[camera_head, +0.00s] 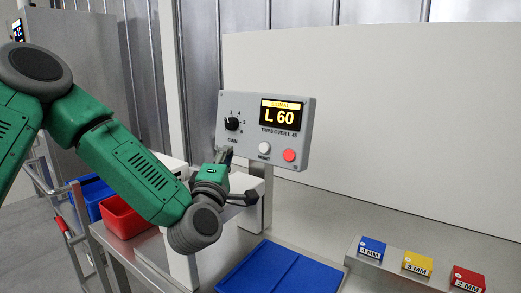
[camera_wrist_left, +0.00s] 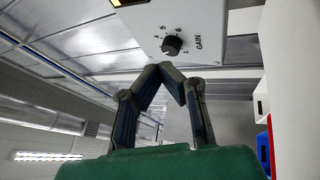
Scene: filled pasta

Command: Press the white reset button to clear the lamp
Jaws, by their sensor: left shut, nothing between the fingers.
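A grey control panel (camera_head: 213,149) stands on a post above the bench. The white reset button (camera_head: 264,148) is low on its face, and a red round piece (camera_head: 289,155) sits to its right. I cannot tell whether the red piece is the lamp or a button. The lit display (camera_head: 281,114) reads L 60 under a yellow band. My left gripper (camera_head: 228,152) is shut and empty, near the panel's lower left, left of the white button. In the left wrist view its closed fingertips (camera_wrist_left: 165,67) are just below the black gain knob (camera_wrist_left: 171,46); the white button is outside that view.
Blue trays (camera_head: 278,272) lie on the steel bench below the panel. A rack with blue, yellow and red blocks (camera_head: 417,264) is at the right. Red (camera_head: 124,216) and blue bins stand at the left. A large pale board (camera_head: 400,120) fills the back.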

